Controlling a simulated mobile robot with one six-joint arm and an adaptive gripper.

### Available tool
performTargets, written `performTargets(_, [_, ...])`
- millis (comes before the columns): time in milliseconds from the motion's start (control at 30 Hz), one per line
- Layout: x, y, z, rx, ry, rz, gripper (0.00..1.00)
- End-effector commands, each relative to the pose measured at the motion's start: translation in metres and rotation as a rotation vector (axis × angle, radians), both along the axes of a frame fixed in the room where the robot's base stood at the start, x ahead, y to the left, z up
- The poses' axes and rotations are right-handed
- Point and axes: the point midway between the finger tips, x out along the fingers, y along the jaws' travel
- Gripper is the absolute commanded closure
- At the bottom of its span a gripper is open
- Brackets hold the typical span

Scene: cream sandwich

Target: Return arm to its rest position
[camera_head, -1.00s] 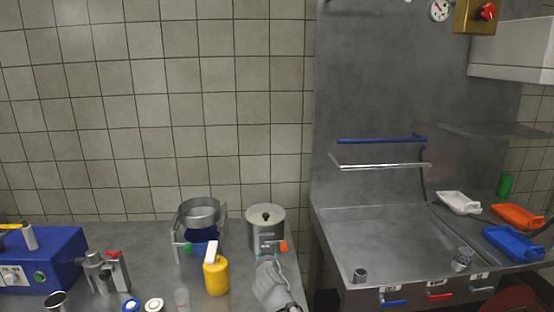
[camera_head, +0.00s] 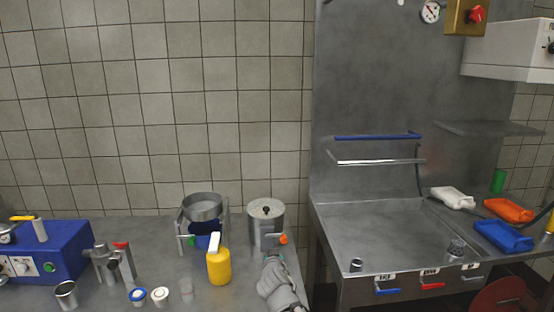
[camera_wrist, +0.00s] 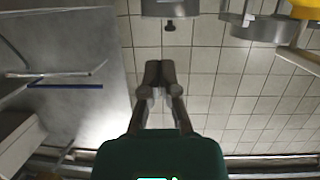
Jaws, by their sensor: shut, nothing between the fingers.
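My gripper shows in the wrist view (camera_wrist: 160,72) with its fingers together and nothing between them. Behind it in that view is the tiled wall. In the head view my arm (camera_head: 278,284) stands at the bottom centre, in front of a metal pot with a black knob (camera_head: 266,222). The fingertips cannot be made out clearly there. A yellow bottle with a white top (camera_head: 218,262) stands just left of my arm.
A sieve-like metal pan (camera_head: 203,207) on a stand, a blue machine (camera_head: 62,248) and small cups share the left counter. The steel sink unit (camera_head: 385,232) is on the right, with white (camera_head: 452,197), orange (camera_head: 508,209) and blue trays (camera_head: 503,237).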

Motion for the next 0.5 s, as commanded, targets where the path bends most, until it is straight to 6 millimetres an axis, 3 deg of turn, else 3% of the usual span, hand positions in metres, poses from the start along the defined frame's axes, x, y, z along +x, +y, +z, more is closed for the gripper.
performTargets(267, [-0.007, -0.039, -0.02, -0.029, 0.116, -0.095, 1.0])
performTargets(500, [-0.026, -0.09, -0.051, -0.063, 0.312, -0.203, 1.0])
